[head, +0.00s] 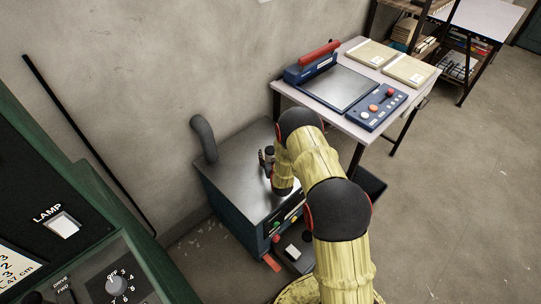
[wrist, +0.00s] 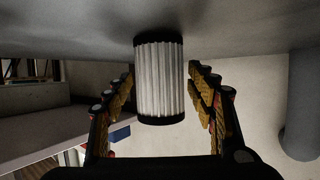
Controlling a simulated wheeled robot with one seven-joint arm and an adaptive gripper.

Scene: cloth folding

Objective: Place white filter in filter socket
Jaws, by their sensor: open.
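The white filter (wrist: 160,82), a pleated cylinder with black end caps, fills the middle of the wrist view. One end is at the grey metal surface (wrist: 240,25), which appears at the top of that view. My gripper (wrist: 162,75) is open, with one finger on each side of the filter and visible gaps between. In the head view my gripper (head: 267,162) is low over the metal top of a cabinet (head: 235,172), partly hidden by my arm. The filter is hard to make out there. I cannot identify the filter socket in either view.
A bent grey pipe (head: 203,138) rises from the cabinet's back left; it also shows in the wrist view (wrist: 301,105). A table (head: 357,133) with a blue press (head: 310,65) stands beyond. A green panel (head: 95,215) is at left.

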